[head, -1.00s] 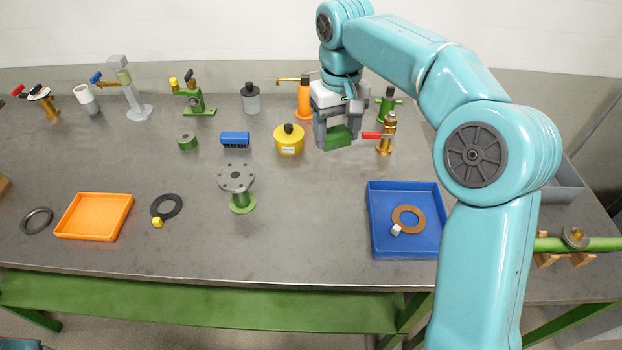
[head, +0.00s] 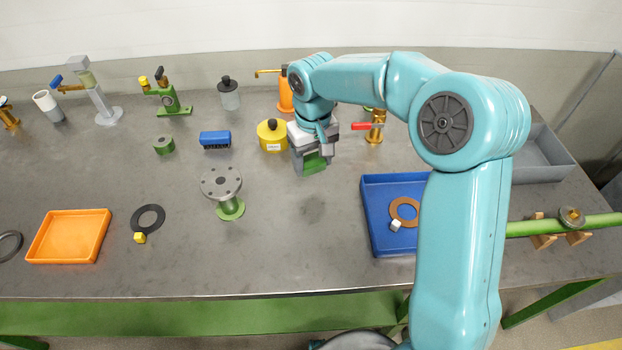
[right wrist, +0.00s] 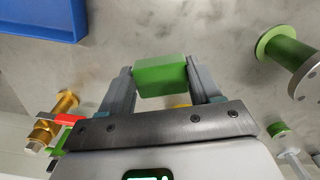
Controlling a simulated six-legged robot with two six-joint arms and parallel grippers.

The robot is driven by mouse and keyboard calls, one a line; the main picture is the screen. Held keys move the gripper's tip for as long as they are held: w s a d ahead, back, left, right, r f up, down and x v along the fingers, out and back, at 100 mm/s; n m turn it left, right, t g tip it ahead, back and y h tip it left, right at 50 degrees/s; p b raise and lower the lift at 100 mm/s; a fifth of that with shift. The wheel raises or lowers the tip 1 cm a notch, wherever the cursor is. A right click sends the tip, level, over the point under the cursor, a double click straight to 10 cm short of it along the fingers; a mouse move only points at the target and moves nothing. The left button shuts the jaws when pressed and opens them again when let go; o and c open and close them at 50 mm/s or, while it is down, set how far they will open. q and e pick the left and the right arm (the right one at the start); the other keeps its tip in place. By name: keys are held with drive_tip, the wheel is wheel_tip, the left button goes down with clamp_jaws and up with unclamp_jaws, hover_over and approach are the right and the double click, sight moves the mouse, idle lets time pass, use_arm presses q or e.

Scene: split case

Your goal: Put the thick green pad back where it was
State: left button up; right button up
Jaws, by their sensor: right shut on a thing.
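My right gripper (head: 312,165) is shut on the thick green pad (head: 315,163). It holds the pad above the middle of the bench, in front of the yellow can and to the left of the blue tray. In the right wrist view the green pad (right wrist: 160,76) is a block clasped between the two grey fingers (right wrist: 160,82). A faint dark shadow lies on the bench below it. My left gripper is not in view.
A green flanged stand (head: 222,185) stands left of the gripper. A blue tray (head: 369,225) with a brown ring is to the right. A yellow can (head: 272,136) and a brass valve with a red handle (head: 375,127) are close behind. The bench front is clear between stand and tray.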

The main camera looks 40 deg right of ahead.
sight(314, 164)
drive_tip(key=f, duration=0.3)
drive_tip(key=shift+s+f, duration=0.1)
drive_tip(key=shift+s, duration=0.15)
drive_tip(key=shift+w+f, duration=0.15)
drive_tip(key=shift+f, duration=1.75)
drive_tip(key=shift+f, duration=0.1)
drive_tip(key=o, duration=0.9)
drive_tip(key=shift+o, duration=0.2)
wheel_tip(314, 164, up, 12)
drive_tip(key=shift+r, duration=0.15)
